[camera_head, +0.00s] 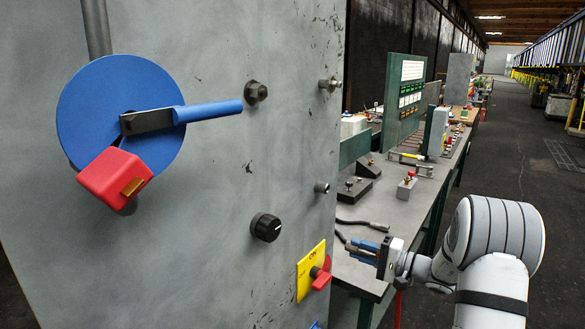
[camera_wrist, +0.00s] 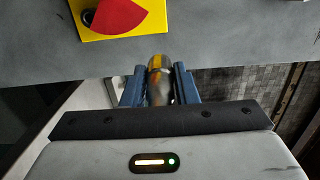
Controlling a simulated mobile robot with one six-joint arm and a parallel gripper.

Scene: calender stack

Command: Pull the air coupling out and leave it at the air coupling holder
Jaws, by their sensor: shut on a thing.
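My gripper (camera_head: 359,245) is at the right edge of the grey machine panel, its blue fingers pointing left. In the wrist view the two blue fingers (camera_wrist: 159,78) are shut on a metallic cylinder with a yellow band, which I take to be the air coupling (camera_wrist: 158,66). Its far end meets the grey panel in that view; I cannot tell whether it is seated in a port or free. In the head view the fingers mostly hide the coupling. I cannot make out the air coupling holder for certain in either view.
A yellow plate with a red switch (camera_head: 320,273) is close left of my gripper. The panel also bears a black knob (camera_head: 266,227), a blue disc with handle (camera_head: 90,95) and metal studs. Behind is a grey workbench (camera_head: 385,210) with a dark hose (camera_head: 362,225) and small devices.

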